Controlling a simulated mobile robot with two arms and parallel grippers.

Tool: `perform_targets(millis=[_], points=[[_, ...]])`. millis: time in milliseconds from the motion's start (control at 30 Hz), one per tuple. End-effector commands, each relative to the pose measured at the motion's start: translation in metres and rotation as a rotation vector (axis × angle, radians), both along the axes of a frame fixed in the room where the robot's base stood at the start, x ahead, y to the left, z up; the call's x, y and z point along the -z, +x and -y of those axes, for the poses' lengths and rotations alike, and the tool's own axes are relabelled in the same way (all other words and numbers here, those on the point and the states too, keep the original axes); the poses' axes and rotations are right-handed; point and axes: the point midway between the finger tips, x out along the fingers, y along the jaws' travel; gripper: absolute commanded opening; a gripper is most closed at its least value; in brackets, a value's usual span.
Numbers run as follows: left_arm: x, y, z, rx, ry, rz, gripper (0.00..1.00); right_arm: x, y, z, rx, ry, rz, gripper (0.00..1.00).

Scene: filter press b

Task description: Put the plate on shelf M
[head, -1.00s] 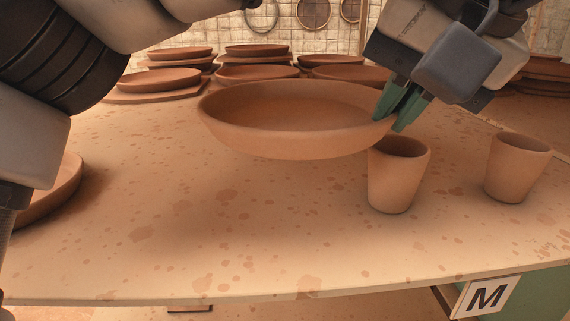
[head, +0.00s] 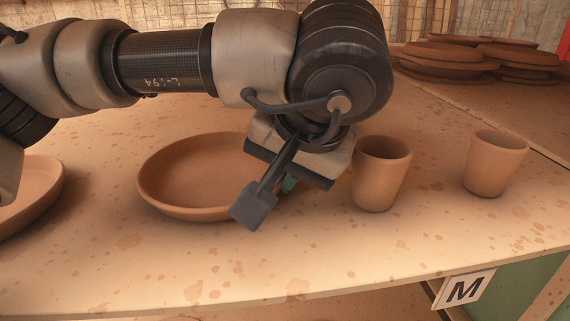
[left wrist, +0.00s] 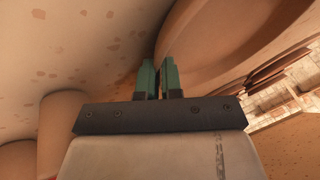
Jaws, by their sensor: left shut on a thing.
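A shallow round terracotta plate (head: 190,180) is low over the table top (head: 130,265), left of two cups; I cannot tell whether it touches the table. My left gripper (head: 288,184) is at its right rim, its green fingertips mostly hidden behind my wrist. In the left wrist view the fingers (left wrist: 158,78) are close together at the rim of the plate (left wrist: 215,40). A sign with a black M (head: 464,290) hangs under the table's front edge at the lower right. My right gripper is not seen.
Two clay cups stand right of the gripper, a nearer one (head: 381,173) close by and another (head: 495,162) further right. Another plate (head: 30,195) lies at the left edge. Stacked plates (head: 470,58) stand at the back right. The table's front strip is clear.

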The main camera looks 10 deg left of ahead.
Motion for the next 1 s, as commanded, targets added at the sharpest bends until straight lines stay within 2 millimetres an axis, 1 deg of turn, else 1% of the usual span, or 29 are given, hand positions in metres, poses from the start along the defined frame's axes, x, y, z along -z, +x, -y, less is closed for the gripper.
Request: perform_targets(millis=[100,133,200,433,567,667,733,867,900,1000], points=[[0.0,0.0,0.0,0.0,-0.001,0.001,0.0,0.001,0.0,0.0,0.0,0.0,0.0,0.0],[0.001,0.0,0.0,0.0,-0.001,0.0,0.07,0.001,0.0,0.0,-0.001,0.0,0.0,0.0],[0.001,0.0,0.0,0.0,-0.001,0.0,0.16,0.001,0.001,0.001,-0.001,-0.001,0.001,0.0],[0.0,0.0,0.0,0.0,-0.001,0.0,0.16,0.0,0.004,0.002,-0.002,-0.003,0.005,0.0],[-0.004,-0.002,0.002,0.0,-0.002,0.002,0.16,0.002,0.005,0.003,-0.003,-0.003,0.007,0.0],[-0.015,-0.007,0.007,0.0,-0.002,0.002,0.16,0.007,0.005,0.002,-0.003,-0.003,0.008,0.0],[-0.026,-0.014,0.011,0.002,-0.002,0.002,0.16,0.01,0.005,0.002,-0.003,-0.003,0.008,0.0],[-0.052,-0.026,0.02,0.002,-0.002,0.003,0.16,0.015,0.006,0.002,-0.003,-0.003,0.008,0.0],[-0.061,-0.03,0.022,0.0,0.0,0.004,0.16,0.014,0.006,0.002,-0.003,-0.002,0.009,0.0],[-0.078,-0.038,0.027,0.0,0.001,0.004,0.16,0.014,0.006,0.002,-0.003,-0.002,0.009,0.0]])
